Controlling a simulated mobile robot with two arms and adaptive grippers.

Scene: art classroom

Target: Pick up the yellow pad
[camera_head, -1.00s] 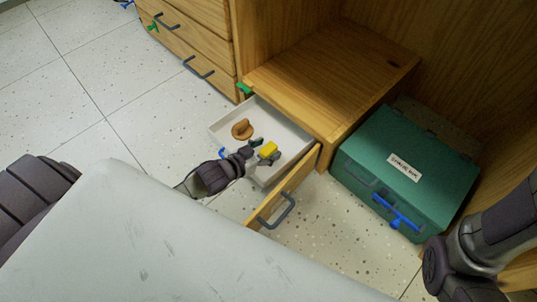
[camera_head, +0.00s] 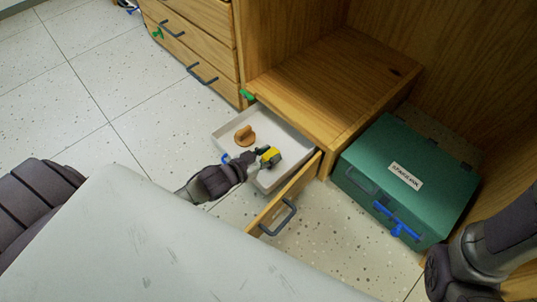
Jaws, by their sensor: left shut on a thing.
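The yellow pad (camera_head: 272,155) is small and bright yellow, over the open drawer (camera_head: 284,129) in the head view. My left gripper (camera_head: 269,157) reaches into the drawer from the left and is shut on the pad. Its fingers cover part of the pad. I cannot tell whether the pad touches the drawer floor. Of my right arm, only dark links show at the lower right; its gripper is not in view.
A brown object (camera_head: 245,136) lies in the drawer, left of the pad. The drawer front with its dark handle (camera_head: 279,218) stands pulled out. A green labelled case (camera_head: 404,180) with a blue latch stands on the floor to the right. Wooden cabinets (camera_head: 190,38) rise behind.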

